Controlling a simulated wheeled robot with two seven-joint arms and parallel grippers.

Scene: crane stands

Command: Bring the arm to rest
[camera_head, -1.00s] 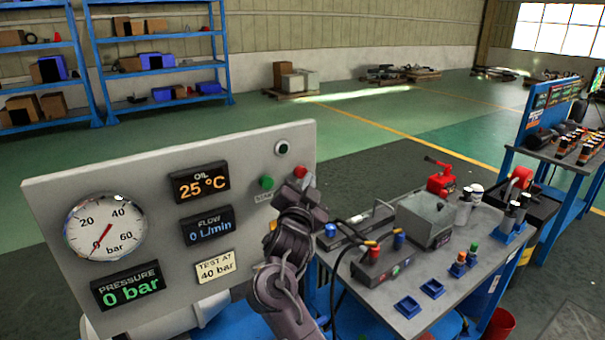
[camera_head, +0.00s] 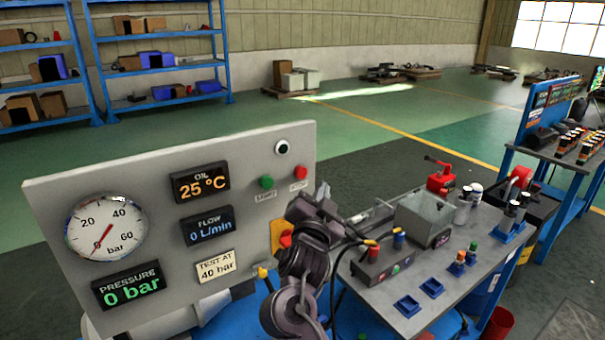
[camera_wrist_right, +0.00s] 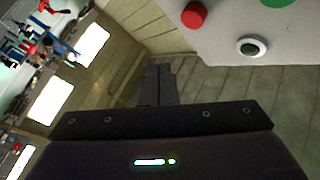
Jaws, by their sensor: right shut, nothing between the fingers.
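My right gripper (camera_head: 323,190) is shut and empty. It stands in front of the right edge of the grey test panel (camera_head: 150,170), apart from it, and my right arm hides part of the bench behind. The panel carries a green button (camera_head: 266,182) and a red button (camera_head: 298,172), both in plain view. In the right wrist view the shut fingers (camera_wrist_right: 158,82) point past the panel, with the red button (camera_wrist_right: 194,15) and a round dark indicator (camera_wrist_right: 252,46) above right. My left gripper is not in view.
The panel's gauge (camera_head: 105,227) and displays read 0 bar, 0 L/min and 25 °C. The grey bench (camera_head: 470,265) to the right holds a grey box (camera_head: 425,218), a red hand pump (camera_head: 440,178) and small blue trays (camera_head: 407,306). Open floor lies behind.

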